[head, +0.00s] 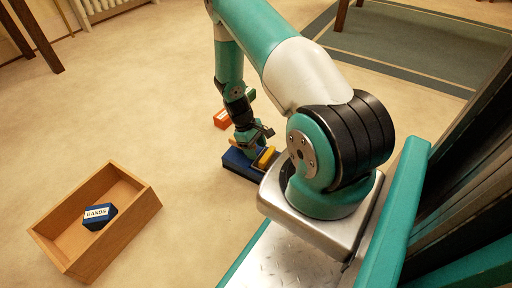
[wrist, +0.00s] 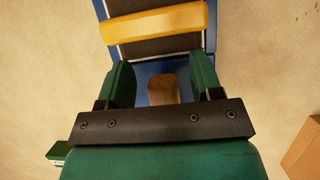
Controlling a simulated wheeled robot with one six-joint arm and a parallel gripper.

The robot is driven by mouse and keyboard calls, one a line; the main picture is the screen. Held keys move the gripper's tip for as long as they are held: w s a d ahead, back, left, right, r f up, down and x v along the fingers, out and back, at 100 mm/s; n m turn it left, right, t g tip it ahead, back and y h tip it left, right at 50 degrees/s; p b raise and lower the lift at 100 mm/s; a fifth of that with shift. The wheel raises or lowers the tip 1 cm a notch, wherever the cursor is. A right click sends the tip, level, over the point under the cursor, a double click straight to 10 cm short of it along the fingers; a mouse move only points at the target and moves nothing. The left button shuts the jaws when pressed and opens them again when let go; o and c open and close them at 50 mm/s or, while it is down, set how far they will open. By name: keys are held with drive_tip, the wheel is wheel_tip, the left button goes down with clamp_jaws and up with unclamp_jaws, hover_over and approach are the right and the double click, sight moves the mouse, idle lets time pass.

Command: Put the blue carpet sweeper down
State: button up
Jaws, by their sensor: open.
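The blue carpet sweeper (head: 237,164) rests on the floor below my arm, partly hidden by my gripper and arm. In the wrist view the sweeper (wrist: 154,68) shows a blue frame, dark panels, a yellow bar across it and a wooden grip piece (wrist: 163,89). My gripper (wrist: 162,82) is open, with its two green fingers on either side of the wooden piece and a gap to each side. In the head view my gripper (head: 251,140) is low over the sweeper.
An open wooden box (head: 146,205) at lower left holds a dark blue block labelled BANDS (head: 98,216). An orange box (head: 222,119) lies just beyond the sweeper. A small green thing (wrist: 58,152) shows at the wrist view's lower left.

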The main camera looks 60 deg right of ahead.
drive_tip(key=p+v, duration=0.6)
drive_tip(key=v, duration=0.6)
drive_tip(key=w+a+r+n+t+y, duration=0.1)
drive_tip(key=a+r+t, duration=0.1)
drive_tip(key=a+r, duration=0.9)
drive_tip(key=w+a+r+n+t+y, duration=0.1)
drive_tip(key=w+a+r+n+t, duration=0.1)
drive_tip(key=a+r, duration=0.95)
drive_tip(key=s+a+r+n+y, duration=0.1)
drive_tip(key=s+a+r, duration=0.5)
drive_tip(key=s, duration=0.3)
drive_tip(key=s+a+r+n+y, duration=0.1)
drive_tip(key=s+a+r+n, duration=0.1)
drive_tip(key=s+a+r, duration=0.4)
drive_tip(key=s+r, duration=0.1)
drive_tip(key=s, duration=0.2)
drive_tip(key=shift+t+y, duration=0.3)
drive_tip(key=shift+r, duration=0.15)
